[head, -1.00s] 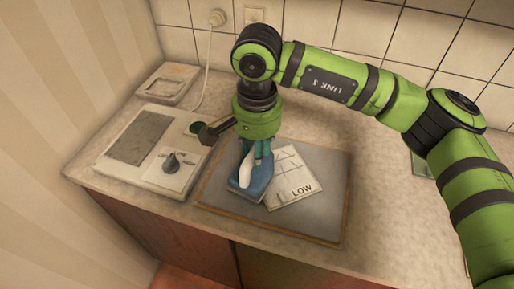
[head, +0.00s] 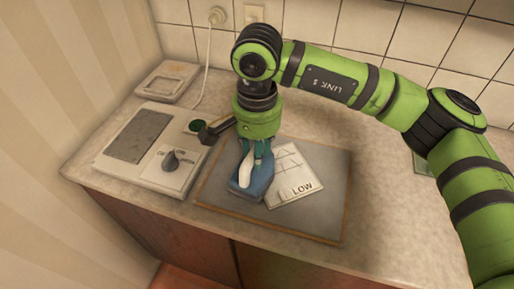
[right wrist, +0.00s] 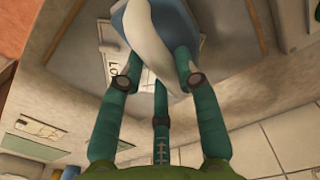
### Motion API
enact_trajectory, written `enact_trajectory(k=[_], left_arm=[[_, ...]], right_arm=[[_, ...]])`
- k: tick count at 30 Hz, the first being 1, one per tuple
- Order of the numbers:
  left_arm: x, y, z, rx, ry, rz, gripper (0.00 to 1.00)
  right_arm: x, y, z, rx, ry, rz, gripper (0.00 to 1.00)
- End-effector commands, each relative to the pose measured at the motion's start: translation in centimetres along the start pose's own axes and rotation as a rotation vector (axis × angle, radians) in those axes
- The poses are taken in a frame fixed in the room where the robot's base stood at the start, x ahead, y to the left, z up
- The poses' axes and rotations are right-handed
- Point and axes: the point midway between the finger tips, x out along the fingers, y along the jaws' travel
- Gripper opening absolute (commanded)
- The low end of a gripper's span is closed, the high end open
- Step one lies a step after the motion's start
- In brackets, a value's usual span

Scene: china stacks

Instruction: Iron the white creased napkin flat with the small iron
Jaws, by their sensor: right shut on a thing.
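The small iron (head: 253,180) is blue with a white handle (head: 245,167). It is on or just above the left part of the white napkin (head: 295,180), on the grey ironing board (head: 325,220). The napkin shows crease lines and the word LOW; the iron hides its left part. My right gripper (head: 255,158) is shut on the iron from above. In the right wrist view its teal fingers (right wrist: 160,75) close around the blue and white iron (right wrist: 152,30), with the napkin partly visible behind. My left gripper is not in view.
Left of the board stands a white heating unit (head: 150,150) with a dark plate and a knob (head: 171,161). The counter to the right (head: 385,220) is clear.

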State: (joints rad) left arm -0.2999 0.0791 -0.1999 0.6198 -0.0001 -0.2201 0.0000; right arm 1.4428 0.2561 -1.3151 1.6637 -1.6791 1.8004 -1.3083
Motion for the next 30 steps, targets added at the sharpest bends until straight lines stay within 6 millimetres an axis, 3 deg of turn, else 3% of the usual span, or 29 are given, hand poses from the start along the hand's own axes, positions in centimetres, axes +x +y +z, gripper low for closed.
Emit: enact_trajectory(k=[30], left_arm=[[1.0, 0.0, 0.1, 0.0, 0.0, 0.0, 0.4]], right_arm=[[0.0, 1.9, -2.2, 0.001, 0.001, -0.001, 0.02]])
